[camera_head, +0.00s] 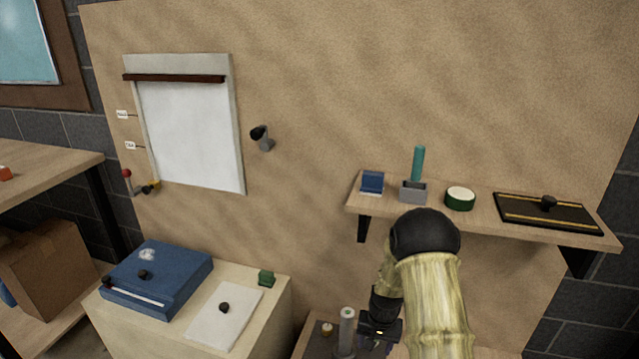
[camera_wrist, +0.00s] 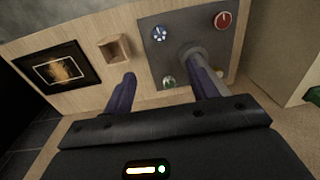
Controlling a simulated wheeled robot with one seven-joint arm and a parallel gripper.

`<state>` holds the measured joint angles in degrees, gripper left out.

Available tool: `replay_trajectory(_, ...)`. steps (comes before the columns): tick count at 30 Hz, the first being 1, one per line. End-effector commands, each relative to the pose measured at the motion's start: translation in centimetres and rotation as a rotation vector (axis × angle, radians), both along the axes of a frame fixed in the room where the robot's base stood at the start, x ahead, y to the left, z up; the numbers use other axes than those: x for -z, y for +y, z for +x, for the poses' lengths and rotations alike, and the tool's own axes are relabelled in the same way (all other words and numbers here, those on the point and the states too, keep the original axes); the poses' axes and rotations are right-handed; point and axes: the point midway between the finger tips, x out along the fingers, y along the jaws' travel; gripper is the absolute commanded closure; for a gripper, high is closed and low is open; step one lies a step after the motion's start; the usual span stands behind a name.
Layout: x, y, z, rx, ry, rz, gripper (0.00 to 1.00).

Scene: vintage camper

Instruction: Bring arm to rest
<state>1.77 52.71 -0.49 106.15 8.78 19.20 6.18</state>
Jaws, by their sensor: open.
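My gripper (camera_head: 380,345) is low at the bottom of the head view, below the wall shelf, with my arm bent down to it. In the wrist view my gripper's two purple fingers (camera_wrist: 160,82) are spread apart with nothing held between them. A grey upright cylinder (camera_head: 346,326) stands just left of the gripper in the head view. In the wrist view a grey post (camera_wrist: 190,54) on a dark panel shows behind the right finger, which partly hides it. I cannot tell whether they touch.
The dark panel (camera_wrist: 152,38) carries a red knob (camera_wrist: 223,20) and small buttons. A wooden shelf (camera_head: 480,208) with several items is above the gripper. The wall between shelf and whiteboard (camera_head: 190,130) is mostly clear.

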Motion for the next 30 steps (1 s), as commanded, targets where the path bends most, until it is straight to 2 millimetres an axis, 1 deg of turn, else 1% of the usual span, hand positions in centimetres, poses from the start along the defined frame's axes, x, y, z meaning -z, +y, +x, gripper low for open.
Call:
replay_trajectory(1, -2.0, 0.1, -0.4, -0.013, -0.016, -0.003, 0.42)
replay_trajectory(6, -7.7, 0.4, -2.8, -0.066, -0.051, -0.014, 0.42)
replay_trajectory(11, -12.4, 0.6, -5.8, -0.114, -0.085, -0.025, 0.42)
replay_trajectory(15, -15.9, 0.7, -8.9, -0.155, -0.114, -0.037, 0.42)
replay_trajectory(18, -18.0, 0.8, -11.3, -0.184, -0.135, -0.046, 0.42)
replay_trajectory(21, -19.6, 0.9, -13.6, -0.211, -0.152, -0.055, 0.42)
replay_trajectory(24, -20.7, 0.9, -15.4, -0.233, -0.166, -0.063, 0.42)
replay_trajectory(30, -22.1, 0.9, -18.6, -0.266, -0.189, -0.074, 0.42)
